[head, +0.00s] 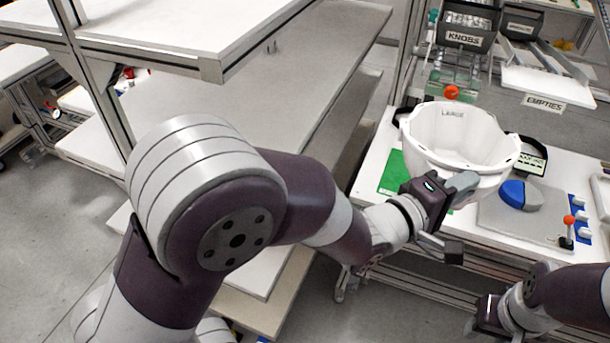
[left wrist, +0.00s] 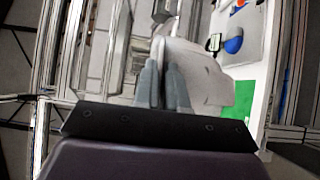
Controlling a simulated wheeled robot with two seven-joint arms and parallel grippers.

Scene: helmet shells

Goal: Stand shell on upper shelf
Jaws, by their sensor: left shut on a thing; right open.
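A white helmet shell (head: 458,135) marked LARGE is over the workbench at the right of the head view, its open side facing up. My left gripper (head: 460,190) is shut on the shell's near wall; the shell also shows in the left wrist view (left wrist: 205,75), at the fingers (left wrist: 165,88). I cannot tell whether the shell touches the bench. My right gripper (head: 487,315) is open and empty, low at the right, in front of the bench. The shelf rack's upper shelf (head: 180,22) is at the top left, with a wide lower shelf (head: 290,75) beneath it.
The white bench (head: 380,160) holds a green mat (head: 395,175), a grey plate (head: 520,228) with a blue and grey round piece (head: 520,195), and a red-knobbed lever (head: 568,222). Bins marked KNOBS (head: 465,35) and an EMPTIES rail stand behind. The visible shelf surfaces look mostly clear.

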